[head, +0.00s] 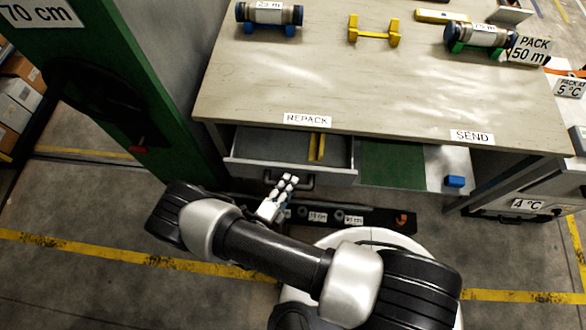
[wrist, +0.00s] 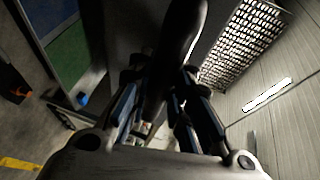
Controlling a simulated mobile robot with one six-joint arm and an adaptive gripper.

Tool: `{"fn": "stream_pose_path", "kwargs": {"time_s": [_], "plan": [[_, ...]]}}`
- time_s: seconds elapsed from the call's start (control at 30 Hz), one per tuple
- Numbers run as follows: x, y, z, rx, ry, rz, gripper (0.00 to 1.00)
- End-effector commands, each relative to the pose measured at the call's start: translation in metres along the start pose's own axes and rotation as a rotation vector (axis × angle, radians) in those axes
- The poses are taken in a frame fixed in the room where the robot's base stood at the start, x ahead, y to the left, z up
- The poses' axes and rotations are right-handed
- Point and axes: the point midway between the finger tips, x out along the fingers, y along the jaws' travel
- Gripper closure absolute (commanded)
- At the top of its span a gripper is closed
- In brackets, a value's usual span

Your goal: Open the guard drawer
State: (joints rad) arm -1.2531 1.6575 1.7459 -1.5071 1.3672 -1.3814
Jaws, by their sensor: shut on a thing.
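The guard drawer (head: 335,173) is a grey drawer under the left part of the bench and stands partly open. A yellow guard piece (head: 317,147) lies inside it. Its dark handle (head: 304,182) is on the drawer front. My gripper (head: 284,183) is at this handle, reaching from below in the head view. In the wrist view the dark handle (wrist: 178,42) runs between the fingers of my gripper (wrist: 160,92), which is shut on it. The fingers hide part of the handle.
The bench top (head: 330,85) holds two core liners on cradles, a yellow stand (head: 374,33) and signs. A green-floored open bay (head: 393,163) with a blue block (head: 454,181) is right of the drawer. A green post (head: 100,80) stands left. A low dark rail (head: 365,218) lies below.

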Motion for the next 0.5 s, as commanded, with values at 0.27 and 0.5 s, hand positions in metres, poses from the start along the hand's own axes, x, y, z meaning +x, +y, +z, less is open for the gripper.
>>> {"fn": "stream_pose_path", "kwargs": {"time_s": [0.27, 0.5], "plan": [[-0.052, 0.013, -0.021, -0.001, -0.003, 0.001, 1.00], [-0.073, 0.017, -0.030, 0.001, 0.000, 0.002, 1.00]]}}
